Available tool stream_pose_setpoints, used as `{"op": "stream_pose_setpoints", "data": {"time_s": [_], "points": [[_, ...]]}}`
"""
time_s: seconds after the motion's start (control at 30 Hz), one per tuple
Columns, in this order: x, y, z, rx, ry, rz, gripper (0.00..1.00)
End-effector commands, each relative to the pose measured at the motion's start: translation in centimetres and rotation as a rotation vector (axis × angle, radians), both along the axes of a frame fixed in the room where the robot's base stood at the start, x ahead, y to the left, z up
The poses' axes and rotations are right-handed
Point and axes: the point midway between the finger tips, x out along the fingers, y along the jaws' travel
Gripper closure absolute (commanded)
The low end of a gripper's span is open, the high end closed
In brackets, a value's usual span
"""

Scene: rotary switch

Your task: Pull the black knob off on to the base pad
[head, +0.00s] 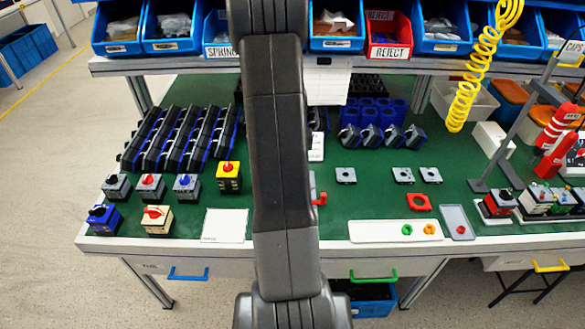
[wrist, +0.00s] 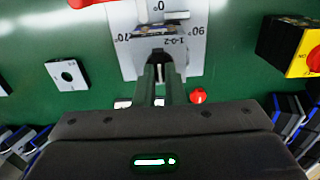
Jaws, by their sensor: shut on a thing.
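In the wrist view my gripper (wrist: 160,72) is shut on the black knob (wrist: 158,55), which shows as a dark shape at the fingertips. The fingers hide much of it. Around it is a light grey dial plate (wrist: 128,58) with printed angle and position marks. I cannot tell whether the knob is still seated on its shaft. In the head view my arm hides the gripper, the knob and most of the plate. A white pad (head: 224,226) with small print lies bare on the green bench left of my arm; I cannot tell if it is the base pad.
Several switches with coloured knobs stand on the left, including a yellow box with a red knob (head: 228,177). Grey square plates (head: 346,175) and a red frame (head: 419,201) lie on the right. A white strip (head: 375,232) lies along the front edge. A yellow coiled hose (head: 470,85) hangs at right.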

Motion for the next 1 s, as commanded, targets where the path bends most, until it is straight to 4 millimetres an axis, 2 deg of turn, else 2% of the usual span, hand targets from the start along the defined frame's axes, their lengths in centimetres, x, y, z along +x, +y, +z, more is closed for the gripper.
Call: {"op": "stream_pose_setpoints", "data": {"time_s": [1.0], "points": [[0.0, 0.0, 4.7, 0.000, 0.000, 0.000, 1.00]]}}
